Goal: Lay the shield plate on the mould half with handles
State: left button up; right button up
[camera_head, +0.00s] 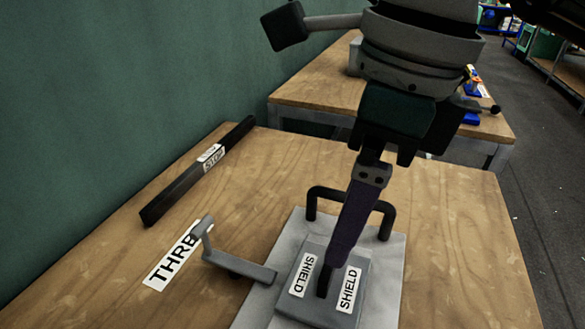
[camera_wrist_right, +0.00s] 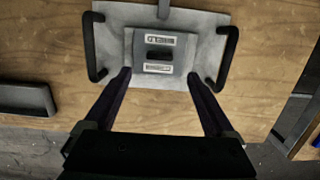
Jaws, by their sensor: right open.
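The shield plate (camera_head: 322,308) is a grey square plate with two white SHIELD labels. It appears to lie flat on the mould half with handles (camera_head: 391,262), a larger light grey slab with black bar handles. In the right wrist view the plate (camera_wrist_right: 184,55) has a dark slot between its labels, and the mould half (camera_wrist_right: 207,28) shows a handle on either side. My right gripper (camera_wrist_right: 158,74) is open and empty, its fingertips apart by the plate's near edge. In the head view one finger overlaps the plate; contact cannot be told. My left gripper is out of view.
A grey bent bracket (camera_head: 240,265) reaches to the mould half's left side, beside a THRB label (camera_head: 172,262). A black bar (camera_head: 190,180) marked STOP lies along the green wall (camera_head: 90,100). Another wooden bench (camera_head: 315,88) stands behind. Bare table lies right of the mould half.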

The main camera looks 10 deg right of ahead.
jog(key=s+a+r+g+y, duration=0.1)
jog(key=s+a+r+y, duration=0.2)
jog(key=a+r+y, duration=0.45)
jog(key=s+a+r+y, duration=0.4)
jog(key=a+y, duration=0.1)
jog(key=a, duration=0.5)
jog(key=w+r+m+t+y, duration=0.3)
jog(key=r+m+t+y, duration=0.35)
jog(key=r+m, duration=0.4)
jog(key=w+d+r+m+t+h, duration=0.3)
jog(key=w+d+m+t+h, duration=0.5)
jog(key=d+m+t, duration=0.7)
jog(key=w+d+f+m+g+h, duration=0.1)
jog(key=d+f+m+g+h, duration=0.45)
jog(key=f+m+h, duration=0.75)
jog(key=s+d+f+m+g, duration=0.3)
jog(key=s+f, duration=0.1)
jog(key=f, duration=0.2)
jog(key=s+d+f+m+g, duration=0.2)
jog(key=s+f+g, duration=0.15)
jog(key=f, duration=0.35)
jog(key=s+f+m+g, duration=0.1)
jog(key=s+f+g, duration=0.5)
jog(key=s, duration=0.7)
jog(key=shift+a+f+m+y, duration=0.35)
jog(key=shift+a+f+y, duration=0.05)
jog(key=shift+a, duration=0.05)
